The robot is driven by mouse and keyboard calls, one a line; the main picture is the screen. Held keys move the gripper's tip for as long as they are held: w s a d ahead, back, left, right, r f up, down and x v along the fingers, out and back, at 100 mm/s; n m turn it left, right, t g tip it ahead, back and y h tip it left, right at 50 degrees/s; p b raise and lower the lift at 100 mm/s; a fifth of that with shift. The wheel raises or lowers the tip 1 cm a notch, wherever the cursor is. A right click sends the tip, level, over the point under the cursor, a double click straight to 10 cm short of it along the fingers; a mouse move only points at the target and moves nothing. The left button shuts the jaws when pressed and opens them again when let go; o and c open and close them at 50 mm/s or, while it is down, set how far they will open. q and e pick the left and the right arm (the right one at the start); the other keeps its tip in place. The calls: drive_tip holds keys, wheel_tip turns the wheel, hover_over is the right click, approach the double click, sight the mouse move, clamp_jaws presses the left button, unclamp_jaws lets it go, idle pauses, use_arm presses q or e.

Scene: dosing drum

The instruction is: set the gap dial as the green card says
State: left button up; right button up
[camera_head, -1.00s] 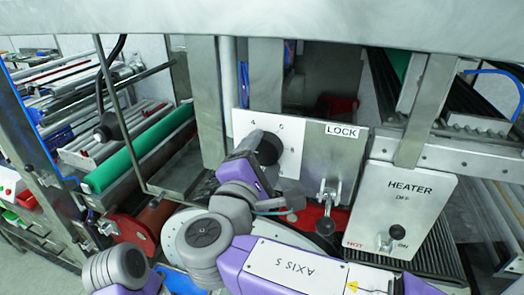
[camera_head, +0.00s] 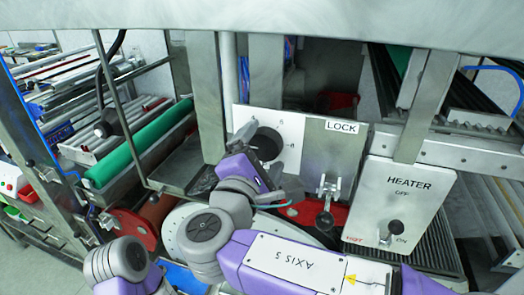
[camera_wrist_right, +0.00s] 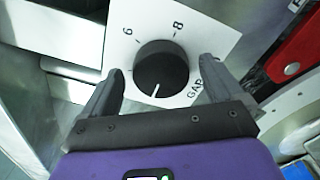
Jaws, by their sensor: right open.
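The gap dial is a round black knob (camera_head: 265,144) on a pale plate. In the wrist view the dial (camera_wrist_right: 161,68) has a white pointer line aimed down and slightly left. The numbers 6 and 8 are printed above it and GAP to its right; no number shows where the line points. My right gripper (camera_head: 266,160) is open at the dial. Its fingers (camera_wrist_right: 162,88) stand on either side of the knob in the wrist view, with space on both sides. The green card cannot be made out. My left gripper is not in view.
Right of the dial are the LOCK plate with its metal toggle (camera_head: 327,190) and the HEATER panel (camera_head: 400,205) with a black knob. A green roller (camera_head: 138,146) lies at left. A steel beam (camera_head: 260,20) crosses above, and an upright post (camera_head: 208,95) stands left of the dial.

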drive_tip(key=b+v, duration=0.1)
drive_tip(key=v, duration=0.6)
drive_tip(key=shift+s+b, duration=0.25)
drive_tip(key=shift+b, duration=0.05)
